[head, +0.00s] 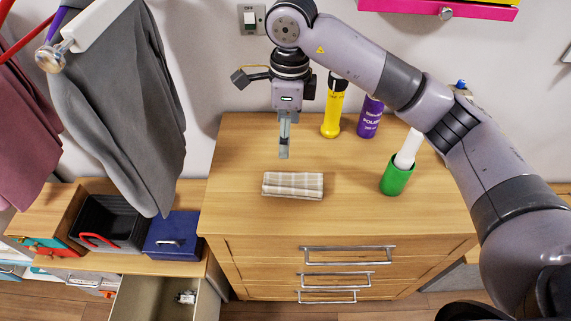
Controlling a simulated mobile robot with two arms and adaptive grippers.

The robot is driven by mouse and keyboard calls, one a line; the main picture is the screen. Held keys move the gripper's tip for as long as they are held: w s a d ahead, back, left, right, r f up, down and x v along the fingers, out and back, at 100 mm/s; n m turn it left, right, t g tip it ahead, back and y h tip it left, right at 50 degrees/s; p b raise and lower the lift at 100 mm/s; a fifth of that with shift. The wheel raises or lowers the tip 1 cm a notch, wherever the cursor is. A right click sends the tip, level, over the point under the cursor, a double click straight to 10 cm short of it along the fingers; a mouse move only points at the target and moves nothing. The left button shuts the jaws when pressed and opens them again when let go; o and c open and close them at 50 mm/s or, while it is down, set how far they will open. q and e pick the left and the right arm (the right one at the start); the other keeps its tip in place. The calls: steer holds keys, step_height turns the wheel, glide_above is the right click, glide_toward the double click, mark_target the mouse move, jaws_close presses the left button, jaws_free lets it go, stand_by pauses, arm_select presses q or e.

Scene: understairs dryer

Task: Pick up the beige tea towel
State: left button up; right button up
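The beige tea towel (293,185) lies folded flat on the wooden chest of drawers (245,215), near the middle of its top. It is a small checked rectangle. My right gripper (284,153) comes in from the right and points down above and slightly behind the towel, apart from it. Its fingers are seen nearly edge-on, so I cannot tell whether they are open or shut. Nothing shows held in it. My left gripper is not in view.
A yellow bottle (332,110) and a purple bottle (370,117) stand behind, right of the gripper. A green cup (397,178) with a white item is at right. Grey cloth (120,95) hangs at left above a blue box (172,236). A drawer (165,300) stands open below.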

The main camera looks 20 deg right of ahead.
steer(key=p, duration=0.3)
glide_above(288, 179)
steer(key=f, duration=0.7)
steer(key=shift+s+d+f, duration=0.2)
steer(key=shift+s+f, duration=0.15)
steer(key=shift+s, duration=0.05)
steer(key=f, duration=0.2)
steer(key=shift+w+f, duration=0.2)
steer(key=shift+f, duration=0.15)
steer(key=shift+f+p, duration=0.3)
steer(key=shift+f, duration=0.15)
steer(key=shift+f+p, duration=0.3)
steer(key=f, duration=0.1)
steer(key=f+p, duration=0.1)
steer(key=f, duration=0.1)
steer(key=shift+w+a+f+p, duration=0.2)
steer(key=shift+w+f+p, duration=0.05)
steer(key=shift+f+p, duration=0.15)
steer(key=shift+f, duration=0.4)
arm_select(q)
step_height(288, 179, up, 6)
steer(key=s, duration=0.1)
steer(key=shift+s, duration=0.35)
arm_select(e)
steer(key=c, duration=1.3)
